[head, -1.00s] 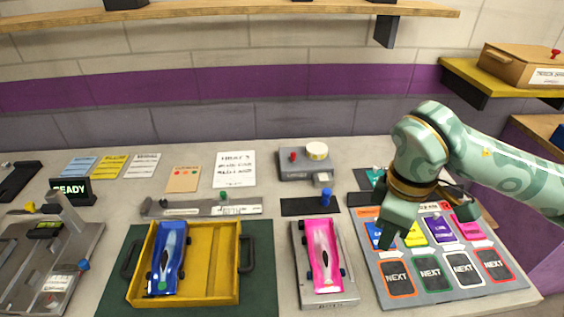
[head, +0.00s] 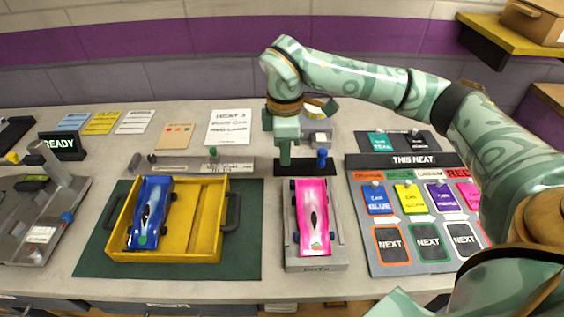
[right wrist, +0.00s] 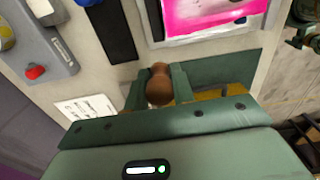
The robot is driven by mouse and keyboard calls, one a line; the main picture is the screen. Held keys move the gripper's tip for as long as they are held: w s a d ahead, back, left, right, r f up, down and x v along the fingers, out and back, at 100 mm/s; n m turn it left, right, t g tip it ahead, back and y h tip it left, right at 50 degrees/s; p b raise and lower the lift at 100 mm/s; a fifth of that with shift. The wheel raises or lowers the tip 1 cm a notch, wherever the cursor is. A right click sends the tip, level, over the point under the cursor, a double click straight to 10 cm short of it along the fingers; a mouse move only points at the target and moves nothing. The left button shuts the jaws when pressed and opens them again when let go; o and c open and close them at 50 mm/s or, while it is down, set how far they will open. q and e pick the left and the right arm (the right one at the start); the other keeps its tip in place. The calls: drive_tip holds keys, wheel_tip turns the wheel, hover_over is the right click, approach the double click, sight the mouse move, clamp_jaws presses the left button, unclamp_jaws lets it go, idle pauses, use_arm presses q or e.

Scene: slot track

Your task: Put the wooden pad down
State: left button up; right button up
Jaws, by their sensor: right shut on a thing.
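The wooden pad (right wrist: 158,84) shows in the right wrist view as a rounded brown piece between my right fingers. My right gripper (right wrist: 158,92) is shut on it. In the head view my right gripper (head: 285,160) points down near the left end of the black strip (head: 305,168), above and behind the pink car (head: 313,215). The pad is not clearly visible there, and its height above the table cannot be told. My left gripper is not in view.
A blue car (head: 150,215) lies in the yellow tray (head: 207,255) on a green mat (head: 250,268). A blue peg (head: 322,158) stands on the black strip, close right of the gripper. The card board (head: 385,262) lies to the right. Table behind the mat is partly bare.

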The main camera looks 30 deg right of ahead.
drive_tip(key=w+d+f+b, duration=0.1)
drive_tip(key=w+f, duration=0.1)
drive_tip(key=w+d+f, duration=0.2)
drive_tip(key=w+d+f+b, duration=0.1)
drive_tip(key=f, duration=0.1)
drive_tip(key=shift+w+d+f+b, duration=0.25)
drive_tip(key=shift+w+d+b, duration=0.1)
drive_tip(key=shift+w, duration=0.05)
drive_tip(key=shift+w+d+f, duration=0.25)
drive_tip(key=shift+w+f, duration=0.05)
drive_tip(key=shift+f, duration=0.05)
drive_tip(key=shift+w+d+f+b, duration=0.15)
drive_tip(key=shift+f+b, duration=0.15)
drive_tip(key=shift+b, duration=0.05)
wheel_tip(320, 180, down, 4)
drive_tip(key=shift+w+d+r+b, duration=0.1)
drive_tip(key=shift+r+b, duration=0.15)
drive_tip(key=shift+b, duration=0.5)
drive_tip(key=shift+r, duration=0.2)
drive_tip(key=o, duration=1)
drive_tip(key=shift+f, duration=0.15)
wheel_tip(320, 180, up, 12)
drive_tip(key=p, duration=0.4)
drive_tip(key=shift+r, duration=0.2)
